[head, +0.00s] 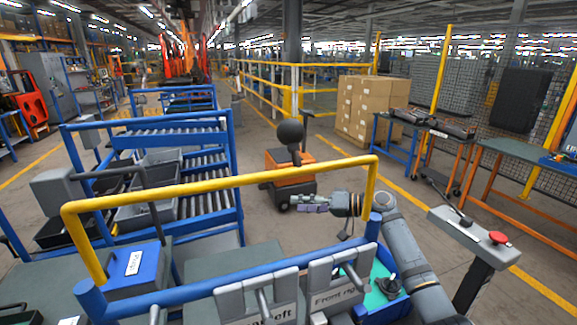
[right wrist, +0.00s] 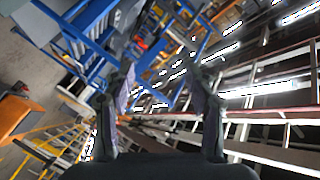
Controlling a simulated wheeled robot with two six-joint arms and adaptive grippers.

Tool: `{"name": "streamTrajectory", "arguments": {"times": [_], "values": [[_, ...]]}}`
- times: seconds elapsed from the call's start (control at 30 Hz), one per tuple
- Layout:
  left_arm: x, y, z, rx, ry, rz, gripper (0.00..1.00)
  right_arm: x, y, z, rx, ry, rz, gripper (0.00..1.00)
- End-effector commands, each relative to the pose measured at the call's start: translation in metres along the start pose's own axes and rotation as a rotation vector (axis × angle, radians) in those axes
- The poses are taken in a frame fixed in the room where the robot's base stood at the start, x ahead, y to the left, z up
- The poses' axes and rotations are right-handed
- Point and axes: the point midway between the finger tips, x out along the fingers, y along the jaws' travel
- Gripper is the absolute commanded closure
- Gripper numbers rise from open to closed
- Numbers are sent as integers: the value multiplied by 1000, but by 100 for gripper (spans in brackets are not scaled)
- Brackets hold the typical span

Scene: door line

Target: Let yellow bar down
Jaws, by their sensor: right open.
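The yellow bar (head: 225,183) stands raised across the head view. Its two bent ends come down to a blue rail (head: 235,278), at the left and at the right. My right gripper (head: 303,204) is below the bar and to the left of its right upright, as seen in the head view. It points left and looks apart from the bar. In the right wrist view its two fingers (right wrist: 162,85) are spread with nothing held between them. I cannot make out the bar in that view. My left gripper is not in view.
A post with a red button (head: 498,237) stands at the right. Blue roller racks (head: 180,140) are at the left. An orange cart (head: 290,168) stands on the floor beyond the bar, with cardboard boxes (head: 370,108) behind.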

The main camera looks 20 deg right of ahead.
Motion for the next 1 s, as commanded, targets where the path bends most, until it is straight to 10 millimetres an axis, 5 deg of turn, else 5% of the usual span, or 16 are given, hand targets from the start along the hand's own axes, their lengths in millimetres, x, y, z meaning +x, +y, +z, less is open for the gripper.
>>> {"name": "streamTrajectory", "arguments": {"times": [0.03,0.1,0.2,0.3,0.4,0.57,1.0], "values": [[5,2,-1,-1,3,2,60,-15,-63,-26,-94,-13,-124,44],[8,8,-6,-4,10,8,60,-43,-151,-42,-230,-58,-306,44],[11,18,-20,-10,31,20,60,-91,-252,-38,-425,-141,-520,44],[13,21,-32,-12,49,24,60,-134,-318,-19,-586,-224,-670,44],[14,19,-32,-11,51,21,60,-162,-350,-2,-686,-282,-756,44],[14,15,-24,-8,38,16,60,-174,-364,6,-727,-310,-795,44],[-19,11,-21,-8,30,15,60,-126,-405,38,-722,-310,-797,44]]}}
